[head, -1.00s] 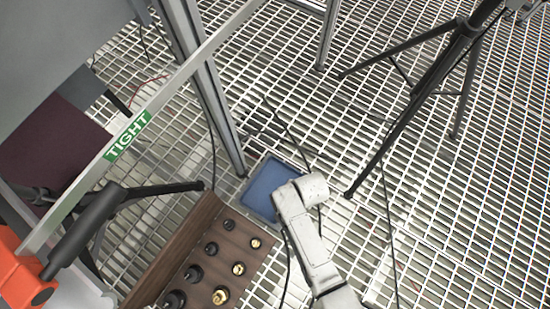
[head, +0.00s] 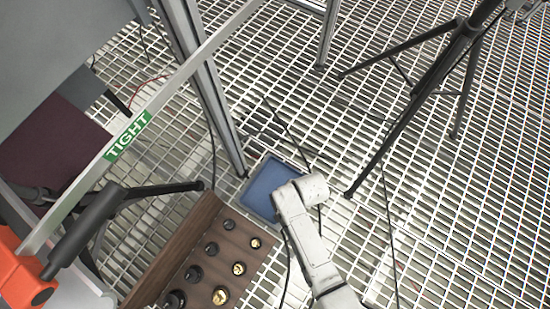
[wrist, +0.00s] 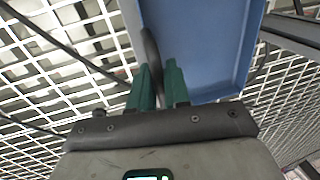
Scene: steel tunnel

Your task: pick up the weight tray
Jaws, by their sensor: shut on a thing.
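In the wrist view the tray (wrist: 205,45) fills the upper middle, in front of my gripper (wrist: 158,70). The two green fingers are close together, with a dark, narrow edge at the tray's near side between them. My gripper is shut on this edge. In the head view my wrist hides the fingers. I cannot tell whether the tray is clear of the grating.
A wooden block (head: 207,247) with several dark and brass weights stands left of the tray. A metal post (head: 214,105) rises just behind it. A black tripod (head: 425,95) stands at the right. Thin cables cross the grating floor (head: 470,200), which is mostly open at right.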

